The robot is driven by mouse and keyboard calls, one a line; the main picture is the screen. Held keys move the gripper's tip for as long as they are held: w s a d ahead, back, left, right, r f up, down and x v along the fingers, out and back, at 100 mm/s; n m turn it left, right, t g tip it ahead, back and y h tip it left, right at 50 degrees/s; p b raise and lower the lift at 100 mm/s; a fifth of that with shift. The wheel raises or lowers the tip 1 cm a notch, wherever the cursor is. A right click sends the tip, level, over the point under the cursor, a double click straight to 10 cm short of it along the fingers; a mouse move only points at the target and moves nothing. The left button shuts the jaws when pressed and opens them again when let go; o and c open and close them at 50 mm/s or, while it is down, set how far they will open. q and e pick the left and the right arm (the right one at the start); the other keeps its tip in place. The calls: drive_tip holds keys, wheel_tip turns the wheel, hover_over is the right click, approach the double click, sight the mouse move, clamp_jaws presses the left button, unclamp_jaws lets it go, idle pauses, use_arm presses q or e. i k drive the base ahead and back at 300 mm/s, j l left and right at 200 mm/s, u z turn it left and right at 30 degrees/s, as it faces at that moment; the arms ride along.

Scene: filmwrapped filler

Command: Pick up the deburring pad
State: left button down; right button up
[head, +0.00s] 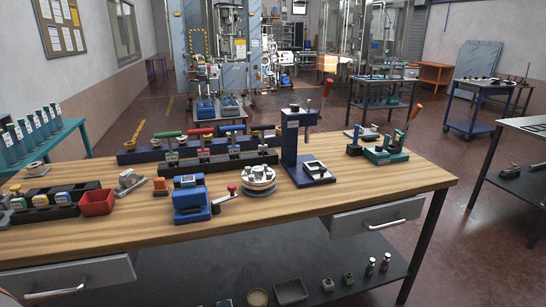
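No part on the workbench is clearly marked as the deburring pad. A small orange block with a dark lower part (160,187) lies on the wooden bench top, between the red bin and the blue boxes; it may be the pad, but it is too small to tell. Neither of my grippers shows in the head view. A dark shape at the bottom left corner may be part of my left arm.
The wooden workbench (380,185) holds a red bin (97,202), a blue vise-like device (191,205), a round metal fixture (258,178), a tall dark blue press (290,140) and tool racks (215,162). The bench's front right is clear. A lower shelf (240,270) holds small items.

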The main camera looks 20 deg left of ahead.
sight(160, 189)
drive_tip(key=u, duration=1.55)
drive_tip(key=i+l, duration=0.1)
drive_tip(key=l, duration=0.3)
drive_tip(key=i+l+u, duration=0.1)
drive_tip(key=l, duration=0.25)
drive_tip(key=i+l, duration=0.15)
drive_tip(key=l, duration=0.25)
